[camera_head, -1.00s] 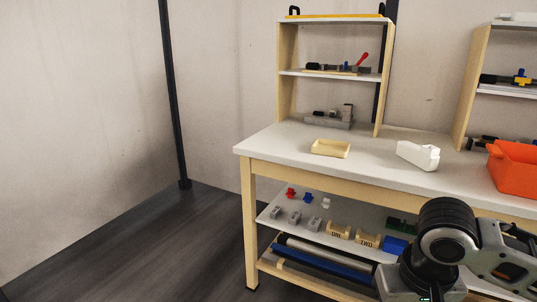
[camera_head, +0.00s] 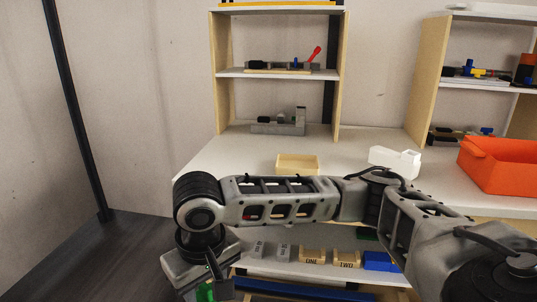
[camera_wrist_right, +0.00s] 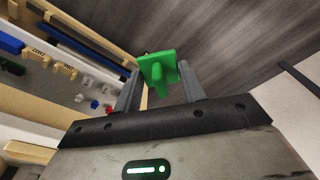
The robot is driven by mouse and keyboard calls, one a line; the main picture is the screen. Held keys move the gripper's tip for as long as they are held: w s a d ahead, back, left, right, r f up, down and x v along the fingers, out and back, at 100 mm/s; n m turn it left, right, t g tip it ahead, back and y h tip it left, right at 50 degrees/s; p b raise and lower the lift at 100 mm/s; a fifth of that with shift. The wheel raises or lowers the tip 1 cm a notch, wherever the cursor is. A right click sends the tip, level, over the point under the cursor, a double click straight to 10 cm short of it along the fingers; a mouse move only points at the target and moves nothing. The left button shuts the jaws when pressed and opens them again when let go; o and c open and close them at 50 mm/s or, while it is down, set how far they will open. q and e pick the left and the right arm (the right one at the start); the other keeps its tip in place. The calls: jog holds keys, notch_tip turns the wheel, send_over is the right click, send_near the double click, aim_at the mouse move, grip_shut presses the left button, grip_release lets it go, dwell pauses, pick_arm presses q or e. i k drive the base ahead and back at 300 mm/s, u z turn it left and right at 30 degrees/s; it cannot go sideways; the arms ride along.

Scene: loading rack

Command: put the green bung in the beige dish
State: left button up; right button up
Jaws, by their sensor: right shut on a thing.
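The green bung (camera_wrist_right: 157,70) is held between the two fingers of my right gripper (camera_wrist_right: 160,84) in the right wrist view. In the head view the bung (camera_head: 205,292) shows at the bottom edge, partly cut off, with my right gripper (camera_head: 216,289) around it. The gripper hangs in front of the table, left of the lower shelf and below the tabletop. The beige dish (camera_head: 297,171) stands on the tabletop behind my right arm, which hides its front edge. The dish looks empty. My left gripper is not in view.
A white dispenser (camera_head: 395,161) and an orange crate (camera_head: 499,166) stand right of the dish on the table (camera_head: 226,160). Grey fixtures sit at the back shelf unit (camera_head: 278,128). The lower shelf holds beige blocks (camera_head: 314,256) and a blue box (camera_head: 380,261).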

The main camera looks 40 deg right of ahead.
aim_at(297, 165)
jog(key=z, duration=0.5)
jog(key=i, duration=0.95)
jog(key=z, duration=0.8)
